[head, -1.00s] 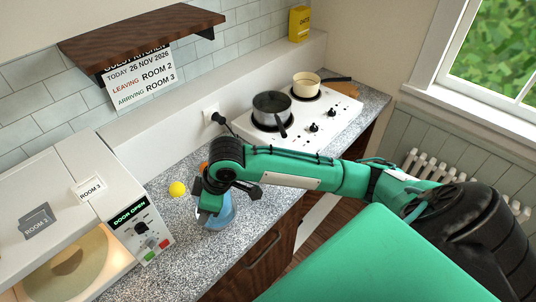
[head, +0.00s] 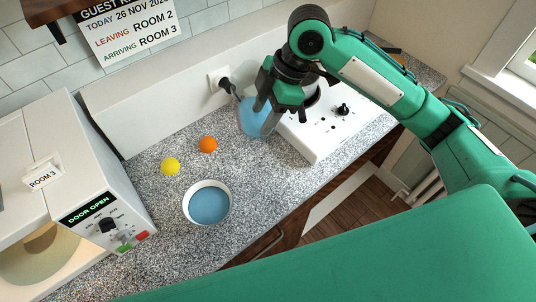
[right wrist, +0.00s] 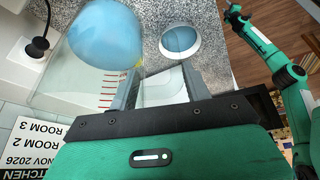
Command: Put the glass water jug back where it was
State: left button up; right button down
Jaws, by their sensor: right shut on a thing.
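The glass water jug (head: 254,118) is clear and holds blue water. My right gripper (head: 268,107) is shut on it, beside the hob's left end and near the wall socket. In the right wrist view the jug (right wrist: 103,38), with red marks on its side, is at the gripper's (right wrist: 160,88) fingers. I cannot tell whether its base touches the counter. A white bowl (head: 230,203) of blue water stands on the counter, apart from the jug; it also shows in the right wrist view (right wrist: 197,46). My left arm shows at the right there; its gripper (right wrist: 233,13) is too small to read.
An orange ball (head: 208,144) and a yellow ball (head: 171,166) lie on the speckled counter (head: 160,205) left of the jug. A plug and cable (head: 226,84) are close behind the jug. The white hob (head: 325,138) is to its right, the open microwave (head: 110,195) far left.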

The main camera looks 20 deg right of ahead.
notch_tip(320, 180, down, 17)
jog(key=p, duration=0.4)
jog(key=shift+f, duration=0.3)
jog(key=c, duration=0.6)
grip_release()
jog(key=shift+f, duration=0.1)
jog(key=shift+c, duration=0.2)
jog(key=shift+s, duration=0.1)
jog(key=b+v, duration=0.3)
jog(key=v, duration=0.9)
jog(key=shift+r, duration=0.2)
